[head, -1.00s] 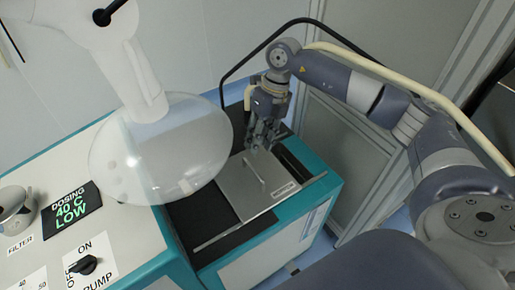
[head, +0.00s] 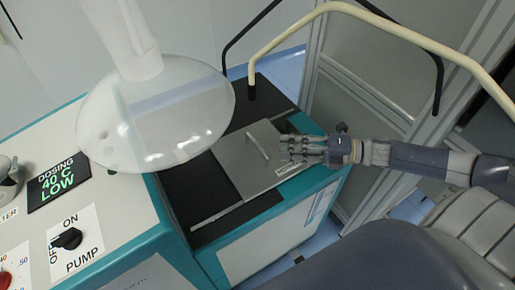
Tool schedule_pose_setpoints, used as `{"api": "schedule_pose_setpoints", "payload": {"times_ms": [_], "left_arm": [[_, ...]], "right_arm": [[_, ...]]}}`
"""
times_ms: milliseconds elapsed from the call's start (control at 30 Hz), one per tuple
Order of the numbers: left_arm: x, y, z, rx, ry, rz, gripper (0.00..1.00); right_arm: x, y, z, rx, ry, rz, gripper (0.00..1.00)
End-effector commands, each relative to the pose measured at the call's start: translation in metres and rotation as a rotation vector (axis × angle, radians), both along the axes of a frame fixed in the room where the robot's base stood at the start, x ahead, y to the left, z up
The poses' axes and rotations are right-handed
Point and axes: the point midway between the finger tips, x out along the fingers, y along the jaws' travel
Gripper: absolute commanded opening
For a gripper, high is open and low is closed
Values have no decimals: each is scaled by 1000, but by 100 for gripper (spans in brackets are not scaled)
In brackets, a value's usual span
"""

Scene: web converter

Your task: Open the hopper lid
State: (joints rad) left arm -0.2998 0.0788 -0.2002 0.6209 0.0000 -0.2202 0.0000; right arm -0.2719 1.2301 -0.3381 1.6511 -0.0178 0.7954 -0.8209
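The hopper lid (head: 243,168) is a flat grey metal plate lying shut on the black top of the teal and white machine. A thin upright bar handle (head: 257,147) stands on it. My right gripper (head: 284,149) reaches in from the right, with its fingers pointing left over the lid's right edge, just right of the handle. The fingers look spread and hold nothing. I cannot tell whether they touch the lid. The gripper partly hides the label on the lid's right edge. My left gripper is not in view.
A translucent dome (head: 155,115) on a white arm hangs left of the lid. A panel with a dosing display (head: 58,181) and a pump knob (head: 67,238) is at the left. A bent cream and black tube frame (head: 300,25) rises behind the lid.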

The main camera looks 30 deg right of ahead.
Motion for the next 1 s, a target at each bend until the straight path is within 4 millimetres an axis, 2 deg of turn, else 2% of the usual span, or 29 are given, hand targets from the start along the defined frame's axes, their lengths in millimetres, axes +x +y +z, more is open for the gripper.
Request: {"api": "schedule_pose_setpoints", "payload": {"times_ms": [33, 100, 267, 500, 1000], "left_arm": [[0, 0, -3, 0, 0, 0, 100], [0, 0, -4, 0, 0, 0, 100], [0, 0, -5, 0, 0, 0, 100], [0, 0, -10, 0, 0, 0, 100], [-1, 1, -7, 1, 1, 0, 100]], "right_arm": [[-1, -7, -8, -5, 11, -31, 30], [0, -14, -11, -10, 14, -62, 30], [4, -16, -13, -14, 14, -85, 30], [21, 3, -16, -13, 10, -82, 30], [63, 51, -24, -13, 14, -82, 30]]}}
